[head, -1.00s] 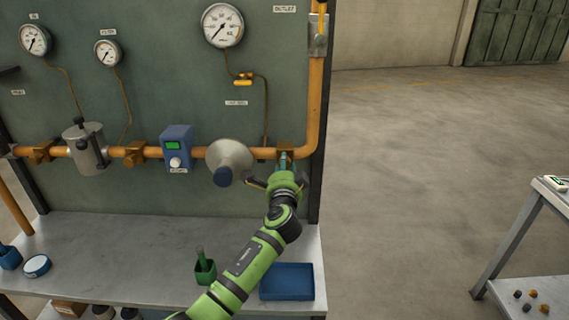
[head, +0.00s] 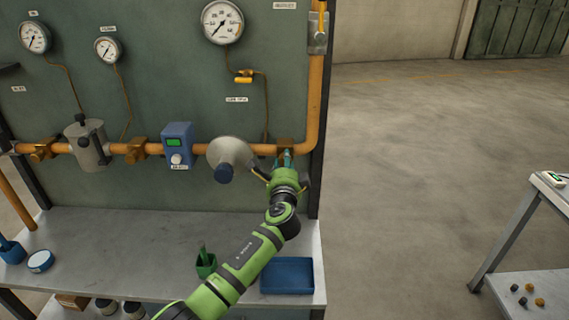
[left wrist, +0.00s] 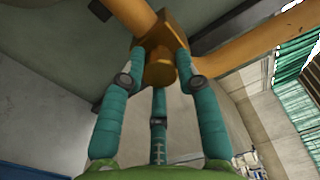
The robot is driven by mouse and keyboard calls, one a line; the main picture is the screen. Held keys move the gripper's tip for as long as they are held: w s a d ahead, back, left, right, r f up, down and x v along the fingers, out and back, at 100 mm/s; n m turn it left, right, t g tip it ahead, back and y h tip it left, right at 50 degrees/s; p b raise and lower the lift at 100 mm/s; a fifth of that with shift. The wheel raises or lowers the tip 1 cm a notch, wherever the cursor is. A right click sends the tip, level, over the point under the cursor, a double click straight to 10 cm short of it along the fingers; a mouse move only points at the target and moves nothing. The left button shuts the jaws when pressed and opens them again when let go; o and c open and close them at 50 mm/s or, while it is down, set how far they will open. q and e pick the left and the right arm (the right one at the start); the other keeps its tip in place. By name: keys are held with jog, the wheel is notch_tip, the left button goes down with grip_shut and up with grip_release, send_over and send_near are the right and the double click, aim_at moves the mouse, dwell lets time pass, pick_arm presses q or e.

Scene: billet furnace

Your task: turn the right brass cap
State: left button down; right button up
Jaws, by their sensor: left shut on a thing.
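The right brass cap (left wrist: 160,68) is a small brass knob below a square brass fitting (left wrist: 165,30) on the orange pipe. The fitting also shows in the head view (head: 285,144), near the panel's right edge. My left gripper (head: 285,160) reaches up to it from below and hides the cap there. In the left wrist view the teal fingers of my left gripper (left wrist: 160,75) are closed around the cap, one on each side and a third below. My right gripper is in neither view.
A grey cone-shaped part with a blue end (head: 228,158) sits just left of my gripper. A blue box with a green display (head: 177,146) is further left. A blue tray (head: 287,276) and a green holder (head: 206,265) stand on the bench below. The floor at right is open.

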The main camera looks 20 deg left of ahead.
pick_arm(q)
jog(key=shift+r, duration=0.2)
jog(key=c, duration=0.9)
grip_release()
jog(key=shift+w+d+f, duration=0.1)
jog(key=v, duration=1.2)
